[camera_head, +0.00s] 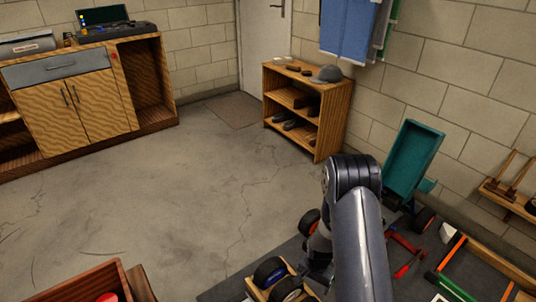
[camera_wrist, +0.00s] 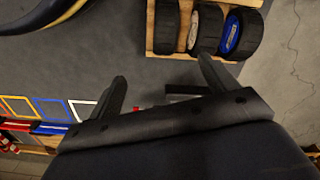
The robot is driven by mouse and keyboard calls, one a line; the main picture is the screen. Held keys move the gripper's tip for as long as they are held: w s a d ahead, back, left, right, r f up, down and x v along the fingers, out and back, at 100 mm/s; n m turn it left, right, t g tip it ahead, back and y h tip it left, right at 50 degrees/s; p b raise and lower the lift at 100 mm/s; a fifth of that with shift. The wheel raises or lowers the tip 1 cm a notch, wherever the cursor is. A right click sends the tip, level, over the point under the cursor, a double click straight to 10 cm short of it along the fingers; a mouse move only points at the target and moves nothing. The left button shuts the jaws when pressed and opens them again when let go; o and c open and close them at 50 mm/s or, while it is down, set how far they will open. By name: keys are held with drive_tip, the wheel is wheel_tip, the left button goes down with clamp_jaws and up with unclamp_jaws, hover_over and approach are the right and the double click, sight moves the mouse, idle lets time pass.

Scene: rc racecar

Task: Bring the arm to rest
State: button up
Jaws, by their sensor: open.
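My gripper (camera_wrist: 162,88) shows in the wrist view with its two dark fingers spread apart and nothing between them. It hangs over the dark mat (camera_wrist: 90,65). In the head view my arm reaches down at the lower right, and it hides the gripper's fingertips there.
A wooden rack with wheels (camera_wrist: 228,35) lies close beyond my gripper; it also shows in the head view (camera_head: 284,290). A shoe shelf (camera_head: 338,120) and a workbench (camera_head: 90,105) stand farther back. The middle floor is clear.

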drive_tip(key=s+r+n+p, duration=0.3)
drive_tip(key=r+n+p, duration=0.3)
drive_tip(key=r+p, duration=1.2)
wheel_tip(320, 180, up, 4)
drive_tip(key=shift+s+r+n, duration=0.2)
drive_tip(key=shift+n, duration=0.1)
